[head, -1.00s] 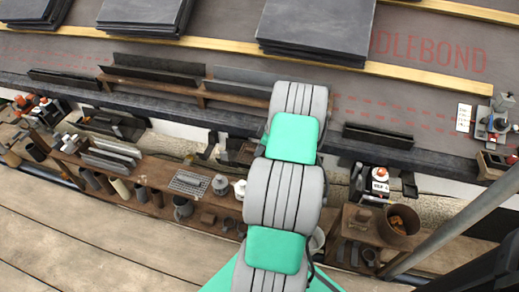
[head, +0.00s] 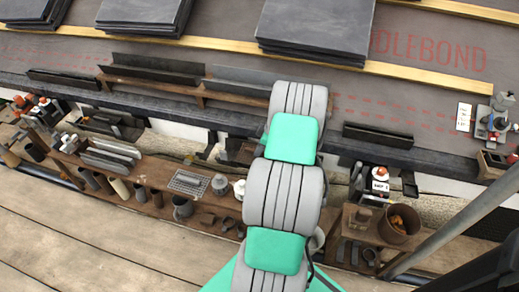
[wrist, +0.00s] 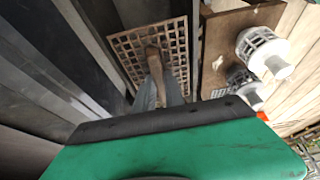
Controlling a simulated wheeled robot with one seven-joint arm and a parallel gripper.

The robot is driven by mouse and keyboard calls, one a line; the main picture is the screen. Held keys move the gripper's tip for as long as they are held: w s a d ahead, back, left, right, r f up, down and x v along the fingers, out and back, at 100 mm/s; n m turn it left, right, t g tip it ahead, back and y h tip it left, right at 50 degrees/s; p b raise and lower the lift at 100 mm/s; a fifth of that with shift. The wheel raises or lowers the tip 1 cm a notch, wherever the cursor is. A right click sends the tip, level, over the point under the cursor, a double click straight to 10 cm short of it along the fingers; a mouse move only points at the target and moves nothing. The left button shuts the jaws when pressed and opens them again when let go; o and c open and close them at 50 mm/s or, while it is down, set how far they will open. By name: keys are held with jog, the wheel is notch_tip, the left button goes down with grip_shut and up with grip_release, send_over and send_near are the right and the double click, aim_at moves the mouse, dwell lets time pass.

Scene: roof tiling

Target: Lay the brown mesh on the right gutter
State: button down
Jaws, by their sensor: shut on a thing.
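In the wrist view the brown mesh (wrist: 122,44) is a square rusty grid with a raised strip across its middle. My gripper (wrist: 157,88) is shut on that strip, and the mesh hangs beyond the fingertips. In the head view my arm hides the gripper and the mesh. A short dark gutter-like channel (head: 378,135) lies along the roof edge to the right of my arm. Longer dark channels (head: 155,68) lie to the left, and one (head: 240,80) runs behind my arm. Which one counts as the right gutter I cannot tell.
A brown bench (head: 150,200) below the roof edge holds a grey mesh (head: 188,182), pots and tubes. White caged caps (wrist: 265,45) stand beside the mesh in the wrist view. Slate stacks (head: 315,28) sit above the batten. A slanted grey pole (head: 460,225) stands at the right.

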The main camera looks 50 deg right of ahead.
jog(key=c, duration=0.9)
grip_release()
jog(key=shift+c, duration=0.2)
jog(key=shift+r+p, duration=2.8)
jog(key=shift+r, duration=1.7)
